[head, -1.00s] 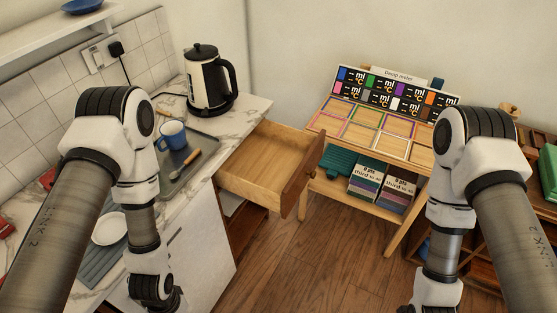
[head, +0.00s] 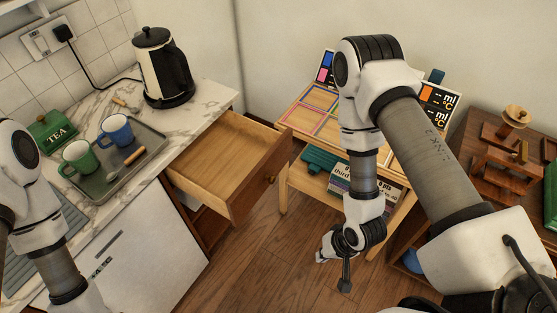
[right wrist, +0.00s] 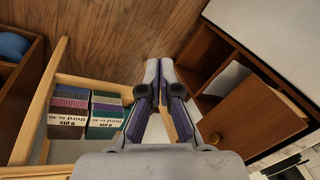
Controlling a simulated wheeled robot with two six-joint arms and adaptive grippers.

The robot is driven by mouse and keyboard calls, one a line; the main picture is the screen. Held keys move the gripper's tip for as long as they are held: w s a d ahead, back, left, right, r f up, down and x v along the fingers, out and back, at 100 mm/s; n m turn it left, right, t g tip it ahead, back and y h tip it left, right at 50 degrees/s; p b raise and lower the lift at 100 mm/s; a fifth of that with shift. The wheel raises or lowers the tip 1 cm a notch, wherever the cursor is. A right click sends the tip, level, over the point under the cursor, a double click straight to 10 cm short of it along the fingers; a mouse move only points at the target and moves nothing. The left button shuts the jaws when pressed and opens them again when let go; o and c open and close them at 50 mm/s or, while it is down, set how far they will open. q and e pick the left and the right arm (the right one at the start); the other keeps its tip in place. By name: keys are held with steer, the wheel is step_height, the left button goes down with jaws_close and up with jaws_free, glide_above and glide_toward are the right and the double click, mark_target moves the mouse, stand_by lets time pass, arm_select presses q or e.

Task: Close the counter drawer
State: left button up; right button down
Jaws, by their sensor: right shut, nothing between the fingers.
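The counter drawer (head: 222,160) stands pulled open from the counter in the head view, empty, with a round knob (head: 271,179) on its wooden front. In the right wrist view, the drawer front (right wrist: 258,115) and its knob (right wrist: 213,138) are at the right. My right gripper (head: 335,262) is low over the floor, to the right of the drawer and apart from it in the head view. Its fingers (right wrist: 159,72) are shut and empty in the right wrist view. My left arm shows at the left edge; its gripper is out of view.
A wooden display stand (head: 296,115) with boxes is behind my right arm. Wooden floor (head: 265,260) is clear before the drawer.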

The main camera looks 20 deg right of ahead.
steer(key=w+a+m+t+y+b, duration=0.3)
steer(key=w+b, duration=0.2)
steer(key=w, duration=0.3)
steer(key=m+t+y+b, duration=0.4)
steer(key=t+b, duration=0.5)
steer(key=b, duration=1.1)
glide_toward(278, 162)
steer(key=shift+n+y, duration=0.4)
steer(key=shift+y, duration=0.3)
steer(key=b+x, duration=0.1)
steer(key=x, duration=0.1)
steer(key=b+x, duration=0.1)
steer(key=x, duration=0.1)
steer(key=f+x, duration=0.1)
steer(key=x, duration=0.1)
steer(key=shift+w+d+b, duration=0.15)
steer(key=shift+w+b, duration=0.15)
steer(key=shift+b, duration=0.1)
steer(key=shift+w+a+r, duration=0.1)
steer(key=shift+w+a, duration=0.15)
steer(key=shift+w, duration=0.15)
